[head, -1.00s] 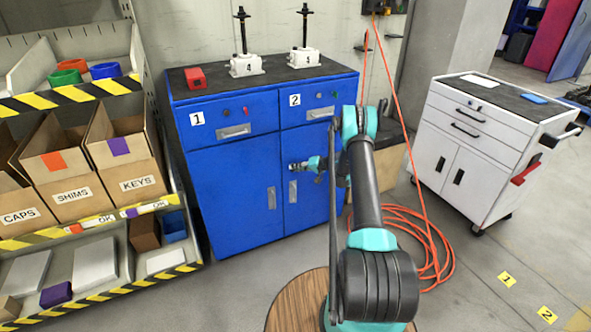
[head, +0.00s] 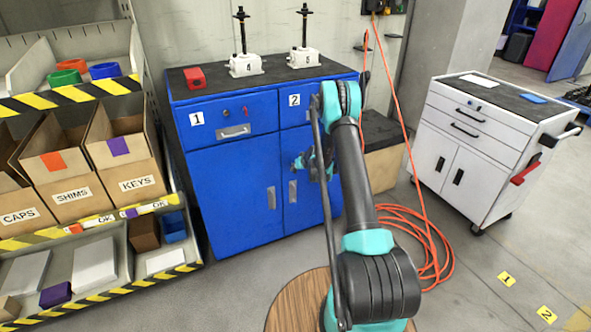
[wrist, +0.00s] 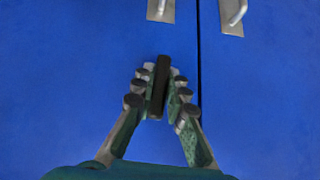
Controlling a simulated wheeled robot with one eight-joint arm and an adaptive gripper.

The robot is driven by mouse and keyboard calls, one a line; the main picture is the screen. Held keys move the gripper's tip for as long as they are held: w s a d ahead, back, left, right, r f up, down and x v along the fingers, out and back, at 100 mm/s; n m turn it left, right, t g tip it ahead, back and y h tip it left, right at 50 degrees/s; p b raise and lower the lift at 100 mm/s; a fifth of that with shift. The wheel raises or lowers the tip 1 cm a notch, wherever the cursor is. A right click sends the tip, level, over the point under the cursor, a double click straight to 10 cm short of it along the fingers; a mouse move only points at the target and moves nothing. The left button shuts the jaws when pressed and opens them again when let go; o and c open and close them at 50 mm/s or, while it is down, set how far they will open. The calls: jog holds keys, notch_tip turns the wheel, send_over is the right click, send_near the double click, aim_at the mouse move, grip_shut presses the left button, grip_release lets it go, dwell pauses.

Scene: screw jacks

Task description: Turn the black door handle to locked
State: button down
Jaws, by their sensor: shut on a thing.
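The black door handle (wrist: 160,84) shows in the wrist view as a dark bar between my fingertips, a little tilted from the picture's vertical. It is on a blue cabinet door (wrist: 60,90), close to the dark seam between the two doors. My gripper (wrist: 159,92) is shut on the handle, with fingers on both sides of it. In the head view my gripper (head: 299,161) is at the right door of the blue cabinet (head: 235,195), above the silver door pulls (head: 271,198). There the gripper and arm hide the black handle.
A shelf with bins (head: 65,185) is at the left. A white tool cabinet (head: 478,150) and an orange hose (head: 425,235) are at the right.

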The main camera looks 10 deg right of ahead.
jog(key=shift+h, duration=0.5)
jog(key=c, duration=1.5)
grip_release()
jog(key=shift+c, duration=0.2)
jog(key=v, duration=1.2)
jog(key=shift+f, duration=0.2)
jog(key=shift+s, duration=0.15)
